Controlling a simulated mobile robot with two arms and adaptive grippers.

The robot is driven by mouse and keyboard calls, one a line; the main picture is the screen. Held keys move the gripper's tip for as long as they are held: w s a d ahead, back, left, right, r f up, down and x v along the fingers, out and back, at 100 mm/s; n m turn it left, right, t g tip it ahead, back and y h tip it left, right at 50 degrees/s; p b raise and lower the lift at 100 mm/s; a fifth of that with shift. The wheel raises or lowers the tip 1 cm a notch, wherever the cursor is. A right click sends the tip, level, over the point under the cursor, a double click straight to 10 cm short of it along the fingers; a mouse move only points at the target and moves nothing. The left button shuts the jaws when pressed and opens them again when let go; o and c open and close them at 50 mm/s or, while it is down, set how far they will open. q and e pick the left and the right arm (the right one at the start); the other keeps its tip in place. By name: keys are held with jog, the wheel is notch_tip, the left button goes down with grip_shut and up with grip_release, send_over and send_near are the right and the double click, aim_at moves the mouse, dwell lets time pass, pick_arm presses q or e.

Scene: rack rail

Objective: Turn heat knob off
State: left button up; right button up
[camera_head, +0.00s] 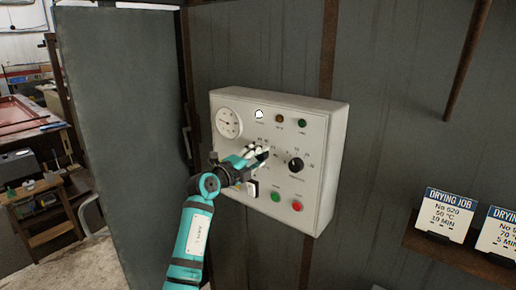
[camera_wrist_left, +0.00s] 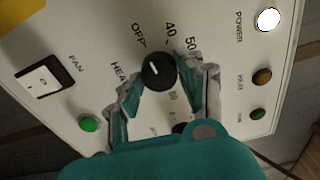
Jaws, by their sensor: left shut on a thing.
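The heat knob (camera_wrist_left: 158,71) is black and round with a short white mark, on the white control panel (camera_head: 230,163). "OFF", "40" and "50" labels are printed around it, and I cannot tell exactly which one the mark points at. My left gripper (camera_head: 259,152) reaches the panel from the left and is shut on the heat knob. In the left wrist view its fingers (camera_wrist_left: 172,82) stand on either side of the knob. In the head view the fingers hide most of the knob. My right gripper is not in view.
A second black knob (camera_head: 296,164) is just right of my gripper. A fan switch (camera_wrist_left: 40,80), green button (camera_head: 276,197) and red button (camera_head: 297,206) sit below. A dial gauge (camera_head: 229,122) and lit white power lamp (camera_head: 259,114) are above. Drying job cards (camera_head: 447,213) stand at right.

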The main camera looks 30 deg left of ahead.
pick_arm(q)
jog(key=shift+n+p, duration=0.35)
jog(key=shift+n, duration=0.05)
jog(key=o, duration=1.2)
jog(key=shift+a, duration=0.1)
jog(key=shift+c, duration=0.2)
jog(key=s, duration=1.2)
jog(key=shift+a, duration=0.45)
